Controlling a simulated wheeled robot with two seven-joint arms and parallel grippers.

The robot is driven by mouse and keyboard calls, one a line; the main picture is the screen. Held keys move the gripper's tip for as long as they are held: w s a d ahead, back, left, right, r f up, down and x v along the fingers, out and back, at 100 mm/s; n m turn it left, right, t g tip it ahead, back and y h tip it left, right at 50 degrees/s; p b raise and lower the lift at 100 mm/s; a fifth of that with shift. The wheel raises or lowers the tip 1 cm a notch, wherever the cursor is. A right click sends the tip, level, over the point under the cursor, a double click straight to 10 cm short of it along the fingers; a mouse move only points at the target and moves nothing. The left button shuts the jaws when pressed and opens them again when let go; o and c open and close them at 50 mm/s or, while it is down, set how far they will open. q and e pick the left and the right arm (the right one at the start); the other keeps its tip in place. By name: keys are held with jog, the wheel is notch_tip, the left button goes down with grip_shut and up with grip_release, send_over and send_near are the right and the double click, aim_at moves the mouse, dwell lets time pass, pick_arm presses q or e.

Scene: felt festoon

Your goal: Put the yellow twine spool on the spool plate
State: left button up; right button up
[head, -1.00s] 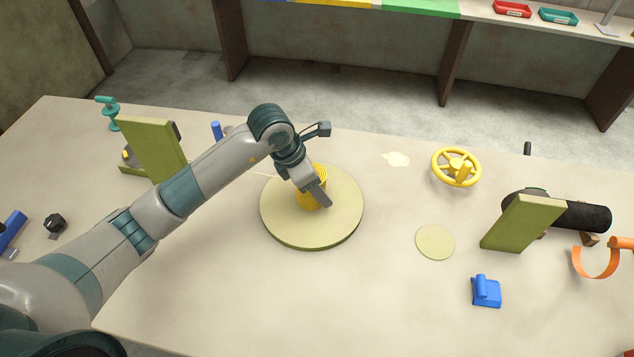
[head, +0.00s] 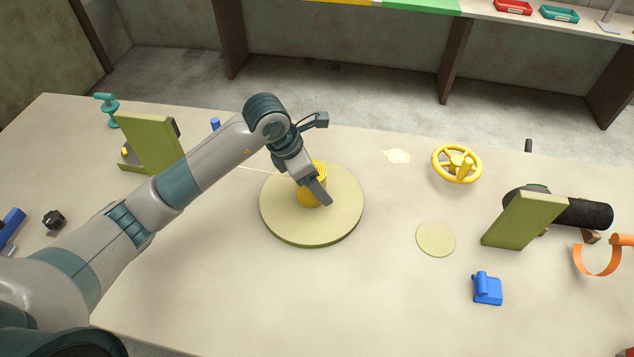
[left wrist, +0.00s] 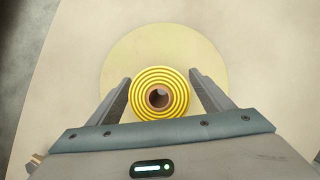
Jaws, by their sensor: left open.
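The yellow twine spool (head: 311,194) stands upright on a large round pale-green plate (head: 340,215), near its middle. In the left wrist view the spool (left wrist: 144,103) shows from above, with a brown core and dark centre hole, over the round plate (left wrist: 190,48). My left gripper (head: 320,196) is at the spool, partly covering it in the head view. In the left wrist view its two fingers (left wrist: 161,90) are open, one on each side of the spool, with small gaps visible. My right gripper is not in view.
A small flat green disc (head: 436,239), a yellow handwheel (head: 456,164) and a blue block (head: 487,290) lie to the right. Green upright panels stand at left (head: 150,142) and right (head: 520,218). The front middle of the table (head: 300,300) is clear.

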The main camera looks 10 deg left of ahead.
pick_arm(q)
jog(key=b+v, duration=0.3)
jog(key=v, duration=0.6)
jog(key=shift+s+a+r, duration=0.1)
jog(key=shift+a+r, duration=0.05)
jog(key=shift+s+a+r, duration=0.15)
jog(key=shift+r, duration=0.35)
